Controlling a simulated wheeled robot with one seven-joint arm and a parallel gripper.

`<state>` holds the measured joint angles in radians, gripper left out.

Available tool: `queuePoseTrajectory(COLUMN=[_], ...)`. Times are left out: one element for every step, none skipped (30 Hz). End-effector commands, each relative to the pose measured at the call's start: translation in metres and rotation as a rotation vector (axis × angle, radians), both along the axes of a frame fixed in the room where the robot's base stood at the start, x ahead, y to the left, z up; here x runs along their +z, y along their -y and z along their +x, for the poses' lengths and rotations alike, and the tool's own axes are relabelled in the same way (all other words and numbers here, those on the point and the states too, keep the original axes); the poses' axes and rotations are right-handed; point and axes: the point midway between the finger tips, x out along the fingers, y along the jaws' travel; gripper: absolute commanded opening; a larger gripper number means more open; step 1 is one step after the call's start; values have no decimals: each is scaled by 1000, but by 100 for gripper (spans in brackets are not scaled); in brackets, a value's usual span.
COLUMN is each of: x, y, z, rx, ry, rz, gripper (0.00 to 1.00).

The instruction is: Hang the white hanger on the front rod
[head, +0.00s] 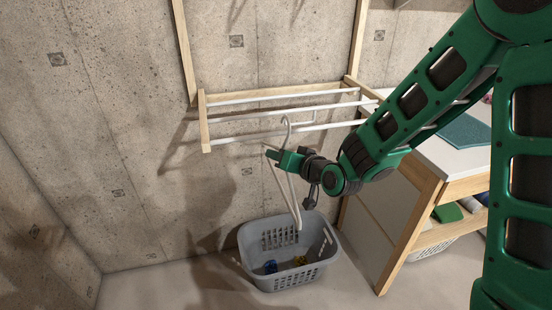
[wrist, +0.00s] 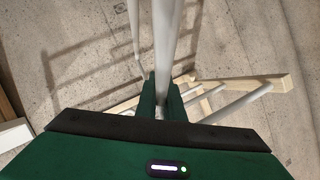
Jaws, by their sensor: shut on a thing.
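My gripper (head: 272,153) is shut on the white hanger (head: 293,203), which hangs steeply tilted below and beside it. The hanger's hook (head: 286,119) points up and overlaps the front rod (head: 240,138) in the head view. I cannot tell whether the hook is over the rod or only in front of it. In the wrist view, the hanger's white bar (wrist: 165,45) runs up from between my fingers (wrist: 161,98). The rods (wrist: 240,103) show there to the right of the fingers, with the wooden frame.
The wooden rack (head: 204,122) has several white rods and stands out from the concrete wall. A grey basket (head: 290,281) with small blue and yellow items stands on the floor below. A white-topped wooden bench (head: 455,158) is at the right, behind my arm.

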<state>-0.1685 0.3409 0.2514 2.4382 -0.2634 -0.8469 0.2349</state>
Motion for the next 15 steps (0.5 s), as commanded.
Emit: queuePoseTrajectory(x=[0,0,0,0,0,-4,-6,-8,-12,-14,-15,-18,-19,-21,-24], y=[0,0,0,0,0,-1,-2,-2,-3,-4,-5,-5,-6,-7,-7], z=[2,3,4,5,6,5,5,5,4,4,4,4,3,3,3], rx=[-2,-2,-3,-4,-5,-3,-2,-1,0,1,2,3,4,4,6], ry=[0,0,0,1,0,-2,-2,-1,-3,-3,-2,-1,0,-1,-1], rz=[1,0,0,0,1,0,0,1,1,0,1,0,0,0,0], gripper=[0,0,0,0,0,0,0,0,0,0,0,0,0,0,0])
